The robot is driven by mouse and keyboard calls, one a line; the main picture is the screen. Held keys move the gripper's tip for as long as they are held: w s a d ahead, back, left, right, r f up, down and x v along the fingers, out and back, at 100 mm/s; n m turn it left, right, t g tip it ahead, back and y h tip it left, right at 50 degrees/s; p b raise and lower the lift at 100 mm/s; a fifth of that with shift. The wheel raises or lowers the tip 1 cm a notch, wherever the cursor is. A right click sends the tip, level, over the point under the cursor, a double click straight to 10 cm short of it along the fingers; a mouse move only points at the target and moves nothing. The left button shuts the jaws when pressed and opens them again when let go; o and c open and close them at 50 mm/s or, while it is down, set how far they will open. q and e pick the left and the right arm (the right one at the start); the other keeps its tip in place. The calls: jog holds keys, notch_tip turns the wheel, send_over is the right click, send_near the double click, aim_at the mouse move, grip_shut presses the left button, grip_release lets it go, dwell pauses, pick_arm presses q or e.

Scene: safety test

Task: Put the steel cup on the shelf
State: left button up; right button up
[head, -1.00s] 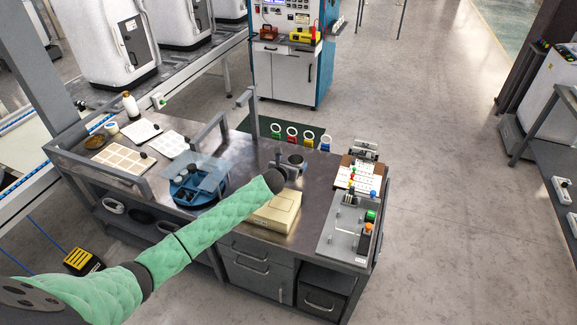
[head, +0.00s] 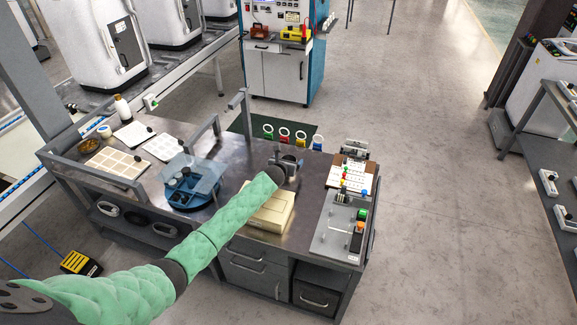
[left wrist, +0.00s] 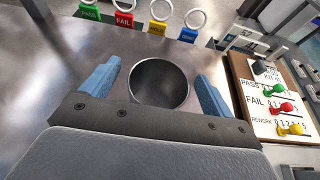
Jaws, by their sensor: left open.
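The steel cup (left wrist: 160,84) stands on the metal bench top in the left wrist view, its round open mouth facing up towards the camera. My left gripper (left wrist: 158,75) is open, with one blue finger on each side of the cup; whether they touch it I cannot tell. In the head view my left gripper (head: 289,163) is above the back middle of the bench (head: 235,150), and it largely hides the cup. My right gripper is not in view.
A beige box (head: 265,212) lies just in front of my left gripper. A blue round holder (head: 190,192) stands to its left. A tally board (head: 348,175) and a grey fixture plate (head: 340,232) are to its right.

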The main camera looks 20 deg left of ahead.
pick_arm(q)
jog(key=shift+w+f, duration=0.1)
jog(key=shift+w, duration=0.1)
jog(key=c, duration=1.1)
jog(key=shift+c, duration=0.4)
